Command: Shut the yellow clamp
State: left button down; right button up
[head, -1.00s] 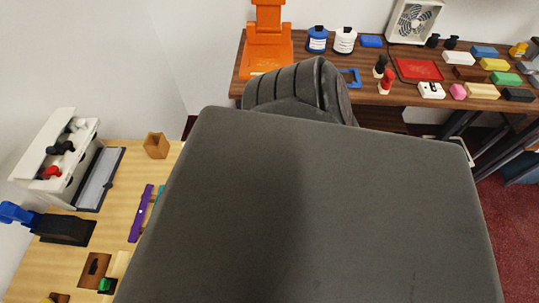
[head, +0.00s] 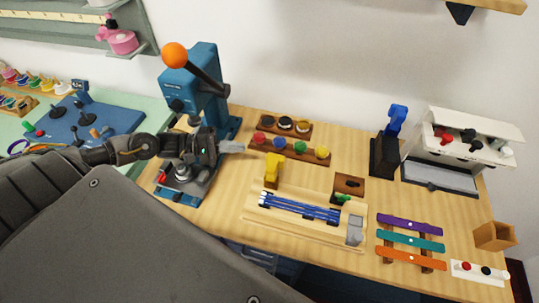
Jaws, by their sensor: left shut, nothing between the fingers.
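The yellow clamp (head: 273,169) stands at the back left end of a pale wooden fixture (head: 334,240). Its yellow part rises upright from the fixture. Blue rods (head: 300,207) lie along this fixture. My left gripper (head: 238,147) comes in from the left, shut and empty. It is above the counter, to the left of the yellow clamp and apart from it. My right gripper is not in view.
A blue press (head: 204,85) with an orange-ball lever stands behind my left gripper. Wooden racks with coloured knobs (head: 290,149) sit behind the clamp. A green-handled piece (head: 342,198), coloured bars (head: 410,241) and a black stand with a blue lever (head: 385,155) are to the right.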

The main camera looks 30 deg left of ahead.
aim_at(273, 170)
pick_arm(q)
jog(key=p+x, duration=0.2)
jog(key=x, duration=0.8)
jog(key=shift+r+p, duration=0.15)
jog(key=shift+p, duration=0.15)
jog(key=s, duration=0.1)
jog(key=s+p, duration=0.2)
jog(key=shift+d+r, duration=0.35)
jog(key=shift+r, duration=0.05)
jog(key=shift+s, duration=0.4)
jog(key=shift+w+d, duration=0.1)
